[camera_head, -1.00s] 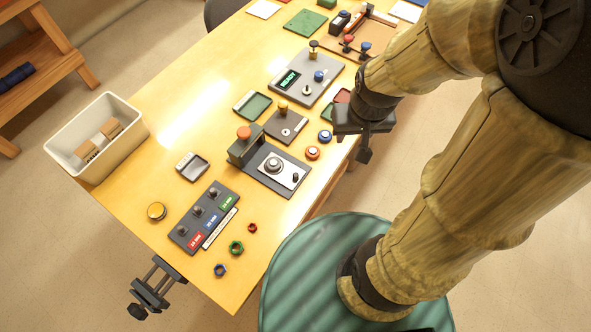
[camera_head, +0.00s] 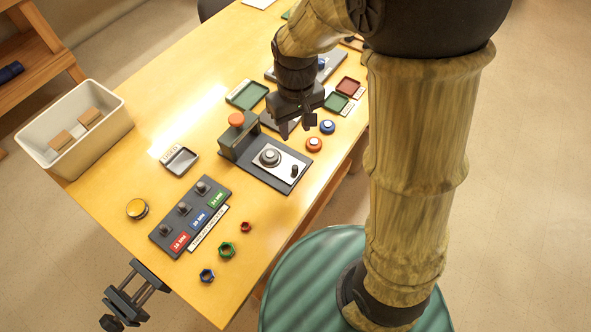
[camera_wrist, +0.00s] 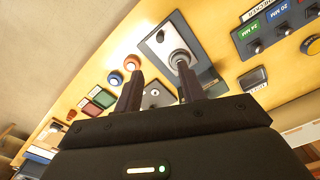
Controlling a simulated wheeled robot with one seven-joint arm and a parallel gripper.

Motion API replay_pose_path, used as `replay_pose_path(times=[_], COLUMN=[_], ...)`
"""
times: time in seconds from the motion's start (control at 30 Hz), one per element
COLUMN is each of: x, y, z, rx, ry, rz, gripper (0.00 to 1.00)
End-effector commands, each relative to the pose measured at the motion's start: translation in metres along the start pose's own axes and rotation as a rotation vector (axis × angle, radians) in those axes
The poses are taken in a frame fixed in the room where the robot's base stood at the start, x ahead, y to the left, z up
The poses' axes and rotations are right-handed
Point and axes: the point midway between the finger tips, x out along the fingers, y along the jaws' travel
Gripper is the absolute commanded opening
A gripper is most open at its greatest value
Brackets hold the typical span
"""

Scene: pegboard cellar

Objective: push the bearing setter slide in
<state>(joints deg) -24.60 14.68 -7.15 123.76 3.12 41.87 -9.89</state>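The bearing setter has a dark grey base (camera_head: 282,187), an upright block with an orange knob (camera_head: 236,119) at its left end, and a silver slide plate (camera_head: 288,158). The slide carries a round metal bearing seat (camera_head: 269,156) and a small black handle (camera_head: 294,171). The slide sits right of the block, apart from it. My gripper (camera_head: 295,128) is above the table just behind the setter, not touching the slide. In the wrist view, the fingers (camera_wrist: 160,88) are apart and empty. The slide (camera_wrist: 188,48) shows beyond them; the right finger partly covers the setter.
Orange (camera_head: 314,144) and blue (camera_head: 327,127) round buttons lie close to my gripper. A white bin (camera_head: 75,135) stands at left.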

Motion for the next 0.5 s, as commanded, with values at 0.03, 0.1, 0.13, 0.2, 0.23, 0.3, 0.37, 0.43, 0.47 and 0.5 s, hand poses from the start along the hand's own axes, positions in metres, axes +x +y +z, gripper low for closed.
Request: replay_pose_path(times=[0.03,0.1,0.13,0.2,0.23,0.3,0.37,0.43,0.47,0.5], x=[-0.001,-0.001,-0.001,-0.001,0.0,0.003,0.007,0.015,0.019,0.025], y=[0.0,0.0,0.0,0.0,0.0,0.0,0.0,0.001,0.001,0.001], z=[0.0,0.0,0.0,0.0,0.0,0.0,0.0,0.0,0.001,0.001], rx=[0.0,0.0,0.0,0.0,0.001,0.001,0.002,0.003,0.003,0.003], ry=[0.001,0.001,0.001,0.001,0.001,0.001,0.0,-0.002,-0.003,-0.003], rz=[0.0,0.0,0.0,0.0,0.0,0.0,0.0,0.0,0.0,0.0], gripper=[0.4,0.4,0.4,0.4,0.4,0.4,0.4,0.4,0.4,0.4])
